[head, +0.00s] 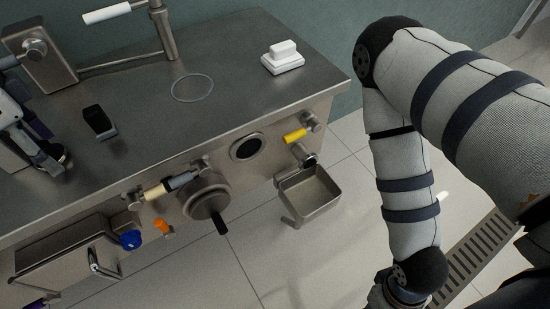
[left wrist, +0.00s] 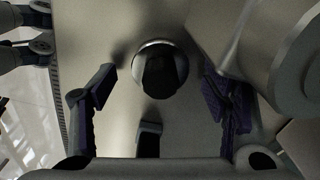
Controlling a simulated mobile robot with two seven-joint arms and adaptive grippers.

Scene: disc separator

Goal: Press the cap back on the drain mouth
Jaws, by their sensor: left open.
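My left gripper (head: 45,160) is at the far left of the bench top in the head view. In the left wrist view its open jaws (left wrist: 157,85) stand either side of a round metal-rimmed piece with a black knob (left wrist: 160,70), which looks like the cap. The fingers do not visibly touch it. In the head view the gripper mostly hides this piece. A dark round opening with a metal rim (head: 247,147) is in the bench's front face and may be the drain mouth; nothing covers it. My right gripper is out of view.
A black block (head: 98,122) stands on the bench top (head: 135,165), right of my left gripper. A white block (head: 283,57) sits at the far right.

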